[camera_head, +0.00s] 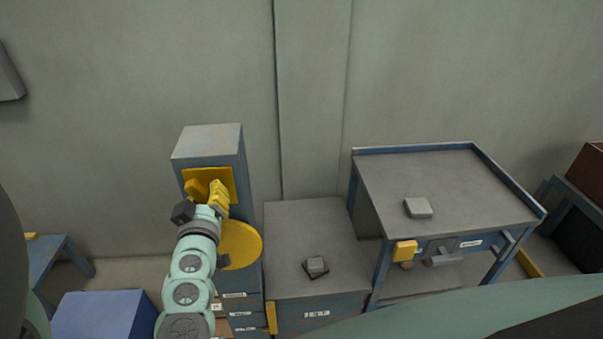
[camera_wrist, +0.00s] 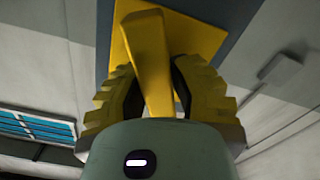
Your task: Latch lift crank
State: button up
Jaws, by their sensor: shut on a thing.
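A tall blue-grey cabinet (camera_head: 207,142) carries a yellow square plate (camera_head: 225,174) on its upper front. A yellow lever (camera_wrist: 148,45) stands out from this plate; in the head view my gripper partly covers it. My gripper (camera_head: 216,194) is at the plate. In the wrist view its ribbed yellow fingers (camera_wrist: 152,78) sit on both sides of the lever and are shut on it. Below is a yellow disc (camera_head: 244,242) with a dark knob (camera_head: 222,261). My arm partly covers the disc. I cannot tell whether the lever is latched.
A low grey cabinet (camera_head: 290,225) stands right of the tall one, with a small grey block (camera_head: 316,265) on top. Further right is a blue-edged workbench (camera_head: 470,190) with a grey box (camera_head: 417,208). A blue box (camera_head: 100,318) stands at lower left.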

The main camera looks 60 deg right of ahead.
grip_shut()
jog(key=shift+f+n, duration=0.1)
jog(key=shift+n, duration=0.2)
jog(key=shift+w+a+n+b, duration=0.1)
jog(key=shift+n+b, duration=0.4)
jog(key=n+b, duration=0.1)
jog(key=n, duration=0.2)
jog(key=shift+f+b, duration=0.15)
jog(key=shift+b, duration=0.15)
jog(key=n+b, duration=0.1)
jog(key=n, duration=0.3)
jog(key=shift+n, duration=1.9)
jog(key=o, duration=0.9)
grip_release()
jog(key=shift+c, duration=0.2)
